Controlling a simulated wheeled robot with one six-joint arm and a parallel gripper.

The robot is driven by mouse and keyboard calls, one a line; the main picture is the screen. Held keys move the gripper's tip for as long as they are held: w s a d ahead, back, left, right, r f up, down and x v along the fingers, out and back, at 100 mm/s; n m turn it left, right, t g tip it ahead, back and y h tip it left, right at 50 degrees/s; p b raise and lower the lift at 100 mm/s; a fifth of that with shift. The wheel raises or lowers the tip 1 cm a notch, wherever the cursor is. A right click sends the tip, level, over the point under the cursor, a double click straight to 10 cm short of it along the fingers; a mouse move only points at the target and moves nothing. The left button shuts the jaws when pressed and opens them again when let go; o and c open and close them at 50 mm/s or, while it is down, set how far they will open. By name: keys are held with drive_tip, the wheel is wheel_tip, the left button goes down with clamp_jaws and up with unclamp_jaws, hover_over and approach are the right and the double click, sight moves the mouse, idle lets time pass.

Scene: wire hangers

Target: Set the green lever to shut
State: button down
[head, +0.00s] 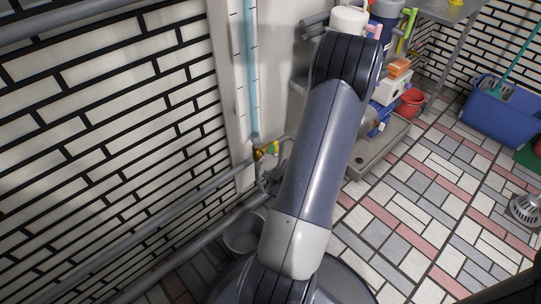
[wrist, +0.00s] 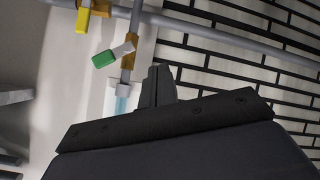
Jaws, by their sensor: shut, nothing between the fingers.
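The green lever (wrist: 104,59) is in the wrist view, upper left of my gripper. Its metal arm runs from a brass valve (wrist: 129,56) on the thin pipe, and the handle sticks out to the left, across the pipe's line and slightly tilted. My gripper (wrist: 158,84) is shut and empty, to the right of the tube and lever in the wrist view, apart from the handle. My arm hides much of the head view's middle.
A yellow lever (wrist: 82,20) hangs from another brass fitting close by. Grey pipes (wrist: 215,30) run along the brick wall (wrist: 285,70). The blue gauge tube (head: 250,70) rises above the fittings. Bottles and boxes (head: 395,85) stand right of my arm.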

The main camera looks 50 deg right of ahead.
wheel_tip(320, 180, up, 4)
drive_tip(key=s+d+r+t+h, duration=0.1)
drive_tip(key=s+d+t+h, duration=0.1)
drive_tip(key=s+t+h, duration=0.1)
drive_tip(key=b, duration=0.3)
hover_over(270, 153)
drive_tip(key=s+a, duration=0.1)
drive_tip(key=a, duration=0.4)
drive_tip(key=shift+s+d+f+t, duration=0.1)
drive_tip(key=shift+f+t, duration=0.1)
drive_tip(key=shift+f, duration=0.35)
drive_tip(key=shift+s+d+f+t, duration=0.1)
drive_tip(key=shift+f+t, duration=0.1)
drive_tip(key=shift+f, duration=0.3)
drive_tip(key=shift+s+d+f+b, duration=0.1)
drive_tip(key=shift+d+f+b, duration=0.65)
drive_tip(key=shift+f, duration=0.3)
drive_tip(key=shift+d+f, duration=0.5)
drive_tip(key=shift+r+m, duration=0.1)
drive_tip(key=shift+m, duration=0.2)
drive_tip(key=shift+d, duration=0.1)
drive_tip(key=shift+m+y+p, duration=0.3)
